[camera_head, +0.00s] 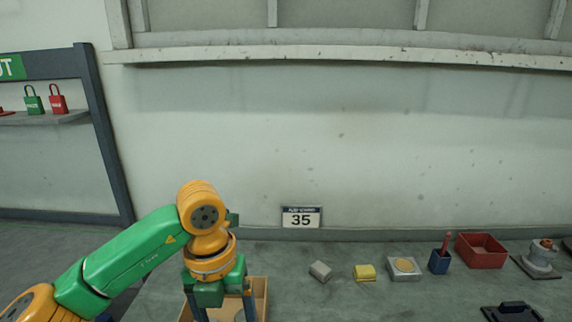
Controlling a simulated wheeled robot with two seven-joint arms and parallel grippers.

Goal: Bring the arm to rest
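My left arm, green and orange, comes in from the lower left. Its gripper (223,306) points down over a wooden box (262,288) at the bottom edge. The two dark fingers stand wide apart, with the box's inside showing between them. The fingertips are cut off by the frame's bottom edge. I see nothing held between the visible parts of the fingers. A greyish round shape shows in the box, partly hidden. My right arm and gripper are not in view.
On the grey bench along the wall stand a grey block (320,271), a yellow block (364,272), a square plate (404,268), a blue cup (439,262), a red bin (480,250) and a valve-like fitting (541,256). A black object (511,312) lies lower right. The bench's middle is clear.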

